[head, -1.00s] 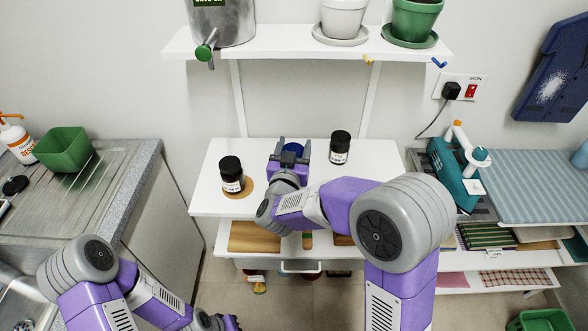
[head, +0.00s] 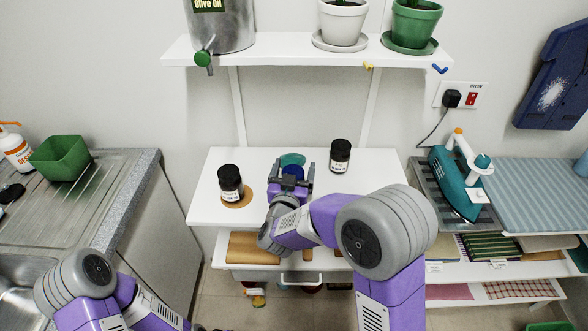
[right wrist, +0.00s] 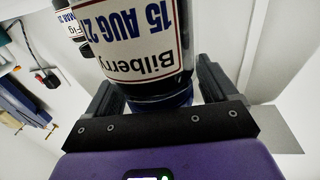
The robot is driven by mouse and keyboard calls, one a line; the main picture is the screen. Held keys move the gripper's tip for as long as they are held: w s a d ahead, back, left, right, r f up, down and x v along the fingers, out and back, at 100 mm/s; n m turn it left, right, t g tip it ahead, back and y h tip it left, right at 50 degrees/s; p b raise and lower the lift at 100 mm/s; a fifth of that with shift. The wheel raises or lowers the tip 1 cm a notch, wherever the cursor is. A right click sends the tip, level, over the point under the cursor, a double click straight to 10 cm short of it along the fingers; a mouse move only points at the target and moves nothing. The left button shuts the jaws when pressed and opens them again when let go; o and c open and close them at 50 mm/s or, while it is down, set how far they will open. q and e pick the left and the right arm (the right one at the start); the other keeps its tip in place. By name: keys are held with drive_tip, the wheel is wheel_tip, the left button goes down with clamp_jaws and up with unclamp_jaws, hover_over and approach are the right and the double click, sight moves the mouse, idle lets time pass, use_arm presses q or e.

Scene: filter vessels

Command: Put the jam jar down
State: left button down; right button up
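My right gripper (head: 292,172) is over the middle of the white table (head: 215,208), with its fingers on either side of a jam jar's blue lid (head: 293,171). The right wrist view shows this jar (right wrist: 140,50) close up, with a "Bilberry" label and the lid toward my palm. The jar's base is hidden. A round teal mat (head: 292,159) lies on the table just behind the gripper. My left gripper is out of view.
A black-lidded jar (head: 230,180) stands on a tan round mat (head: 246,198) to the left. Another black-lidded jar (head: 340,156) stands at the back right. A shelf (head: 280,54) with pots hangs above. An iron (head: 455,178) is at right.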

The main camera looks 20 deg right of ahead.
drive_tip(key=shift+r, duration=0.2)
drive_tip(key=shift+s+a, duration=0.2)
drive_tip(key=shift+s, duration=0.1)
drive_tip(key=p+v, duration=0.1)
drive_tip(key=v, duration=1)
drive_tip(key=shift+s+p, duration=0.2)
drive_tip(key=shift+p, duration=0.1)
